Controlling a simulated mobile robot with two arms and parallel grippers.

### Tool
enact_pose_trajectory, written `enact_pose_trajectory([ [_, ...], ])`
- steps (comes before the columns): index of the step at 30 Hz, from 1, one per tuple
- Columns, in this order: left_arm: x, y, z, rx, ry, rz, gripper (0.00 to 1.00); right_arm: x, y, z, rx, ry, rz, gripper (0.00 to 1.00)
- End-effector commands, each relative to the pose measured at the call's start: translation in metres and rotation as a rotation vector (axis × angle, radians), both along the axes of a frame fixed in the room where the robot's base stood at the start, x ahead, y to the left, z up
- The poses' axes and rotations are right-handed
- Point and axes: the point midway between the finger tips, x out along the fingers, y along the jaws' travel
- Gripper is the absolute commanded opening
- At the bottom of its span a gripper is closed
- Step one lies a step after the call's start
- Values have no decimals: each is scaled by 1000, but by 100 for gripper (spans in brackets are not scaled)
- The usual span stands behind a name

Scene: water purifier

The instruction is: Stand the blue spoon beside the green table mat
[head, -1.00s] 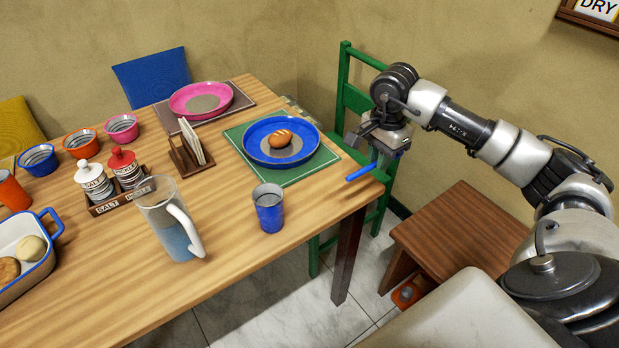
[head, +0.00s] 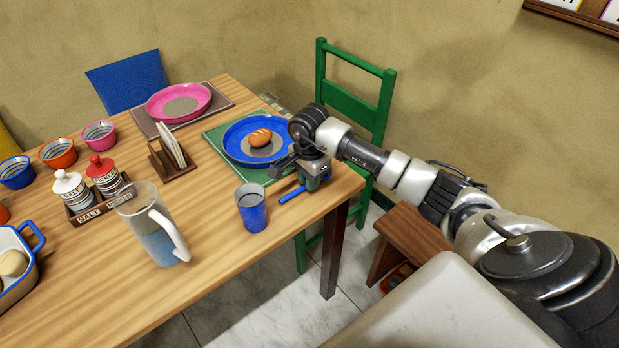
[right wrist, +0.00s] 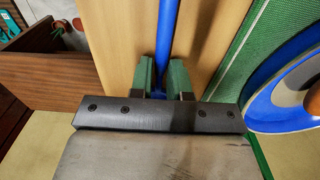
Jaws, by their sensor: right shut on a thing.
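The blue spoon (head: 292,194) is in my right gripper (head: 303,181), which is shut on it low over the table's near right corner. Its blue handle also shows in the right wrist view (right wrist: 164,40), running between the green-padded fingers (right wrist: 166,82). The spoon's far end is hidden by the gripper in the head view. The green table mat (head: 217,138) lies under a blue plate (head: 233,147) with a bread roll on it. The gripper is at the mat's near right side; the mat (right wrist: 232,68) is right of the spoon in the wrist view. My left gripper is out of view.
A blue cup (head: 251,210) stands on the table just left of the spoon. A pitcher (head: 152,228) stands further left. A green chair (head: 354,98) is behind the table's right end. Bare wood lies between the cup and the table edge.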

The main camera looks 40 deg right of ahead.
Motion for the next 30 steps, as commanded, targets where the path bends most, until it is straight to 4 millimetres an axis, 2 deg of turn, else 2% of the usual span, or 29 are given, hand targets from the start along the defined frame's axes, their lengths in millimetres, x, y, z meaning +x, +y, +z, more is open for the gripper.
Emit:
enact_pose_trajectory([
  [10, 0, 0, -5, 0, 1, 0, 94, 0, 0, -4, -1, -2, 0, 0],
  [11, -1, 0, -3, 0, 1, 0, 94, 0, 0, -3, -1, -2, 0, 22],
  [15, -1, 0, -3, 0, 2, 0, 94, 0, 0, -2, 0, -2, 0, 42],
  [24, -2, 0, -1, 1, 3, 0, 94, 0, 0, 0, 1, -2, 0, 42],
  [27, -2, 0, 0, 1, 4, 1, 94, 1, 0, 8, 0, -6, 0, 42],
  [30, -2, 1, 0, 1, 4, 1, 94, 1, -1, 25, -1, -7, 0, 42],
])
